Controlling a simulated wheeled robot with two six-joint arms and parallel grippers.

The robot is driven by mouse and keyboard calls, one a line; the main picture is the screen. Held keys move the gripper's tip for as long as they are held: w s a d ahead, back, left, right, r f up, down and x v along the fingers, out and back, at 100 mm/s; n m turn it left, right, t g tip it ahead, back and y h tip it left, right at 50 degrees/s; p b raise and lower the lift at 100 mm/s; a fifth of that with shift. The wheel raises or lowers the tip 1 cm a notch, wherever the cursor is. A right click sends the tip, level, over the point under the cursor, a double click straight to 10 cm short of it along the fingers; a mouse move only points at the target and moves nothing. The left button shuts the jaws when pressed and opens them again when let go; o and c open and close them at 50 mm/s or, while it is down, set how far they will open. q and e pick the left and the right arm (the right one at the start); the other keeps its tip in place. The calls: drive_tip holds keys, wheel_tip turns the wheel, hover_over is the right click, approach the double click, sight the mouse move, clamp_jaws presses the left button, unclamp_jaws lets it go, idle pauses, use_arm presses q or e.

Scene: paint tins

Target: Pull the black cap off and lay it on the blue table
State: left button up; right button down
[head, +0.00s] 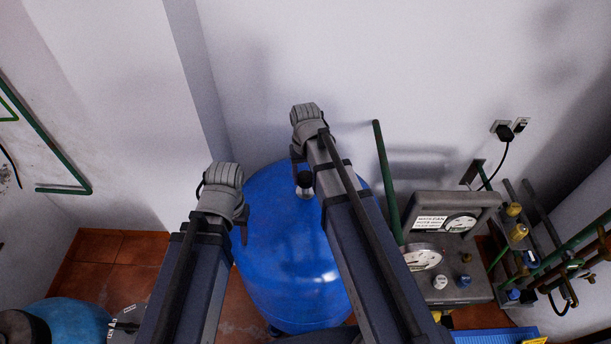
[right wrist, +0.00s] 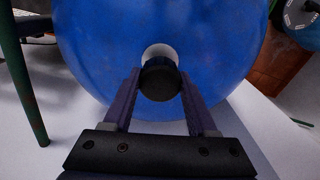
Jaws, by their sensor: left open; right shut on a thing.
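The black cap (right wrist: 160,80) sits in front of a white neck (right wrist: 159,52) on a large blue drum. It also shows in the head view (head: 304,178), beside my right forearm. My right gripper (right wrist: 160,76) is shut on the cap, with one finger on each side of it. I cannot tell whether the cap still touches the neck. My left gripper (head: 240,215) is open and empty, left of the drum, and its fingers are mostly hidden. A blue surface (head: 490,337), perhaps the blue table, shows at the lower right edge in the head view.
The blue drum (head: 290,270) stands against a white wall. To its right are a green pipe (head: 387,180) and a grey gauge box (head: 450,285). A pipe rack (head: 530,250) and a wall plug (head: 505,131) are further right. A light-blue tank (head: 70,320) is lower left.

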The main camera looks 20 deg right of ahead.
sight(306, 176)
drive_tip(key=shift+r, duration=0.2)
wheel_tip(306, 176, up, 4)
drive_tip(key=p, duration=0.4)
drive_tip(key=shift+f, duration=0.1)
idle(0.5)
